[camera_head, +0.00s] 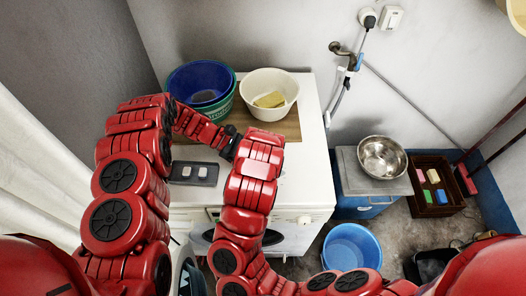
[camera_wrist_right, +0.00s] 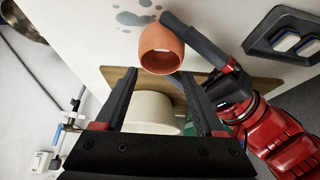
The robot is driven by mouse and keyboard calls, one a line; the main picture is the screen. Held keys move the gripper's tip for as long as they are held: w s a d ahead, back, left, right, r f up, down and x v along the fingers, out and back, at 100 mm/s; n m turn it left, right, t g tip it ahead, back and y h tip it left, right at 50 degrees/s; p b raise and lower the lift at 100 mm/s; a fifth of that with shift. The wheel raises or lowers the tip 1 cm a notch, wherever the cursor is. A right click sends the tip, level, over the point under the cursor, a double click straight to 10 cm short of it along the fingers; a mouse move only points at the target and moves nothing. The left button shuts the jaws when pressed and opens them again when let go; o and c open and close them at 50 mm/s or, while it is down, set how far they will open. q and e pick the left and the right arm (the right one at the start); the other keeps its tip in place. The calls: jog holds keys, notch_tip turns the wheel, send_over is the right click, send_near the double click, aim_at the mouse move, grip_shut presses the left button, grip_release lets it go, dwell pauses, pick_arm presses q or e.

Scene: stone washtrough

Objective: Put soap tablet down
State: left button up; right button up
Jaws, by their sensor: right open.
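Two small pale tablets lie side by side in a dark tray (camera_head: 193,174) on the white washing machine; the left tablet (camera_head: 186,171) and the right tablet (camera_head: 203,172) also show at the upper right of the right wrist view. My right gripper (camera_wrist_right: 158,80) is open with nothing between its fingers; in the head view my right arm hides it. My left gripper (camera_wrist_right: 192,42) appears shut on an orange cup (camera_wrist_right: 160,48), whose open end faces the wrist camera. In the head view the left gripper (camera_head: 233,143) is partly visible and the cup is hidden.
A wooden board (camera_head: 291,127) bears a blue bowl (camera_head: 189,76) inside a green basin (camera_head: 219,110), and a cream bowl (camera_head: 285,85) holding a yellow sponge (camera_head: 270,100). Right of the machine are a metal bowl (camera_head: 382,158), a wooden crate (camera_head: 455,199) and a blue bucket (camera_head: 352,247).

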notch_tip(320, 180, up, 7)
dwell(0.6)
pick_arm(q)
jog(key=o, duration=0.8)
jog(key=shift+o, duration=0.2)
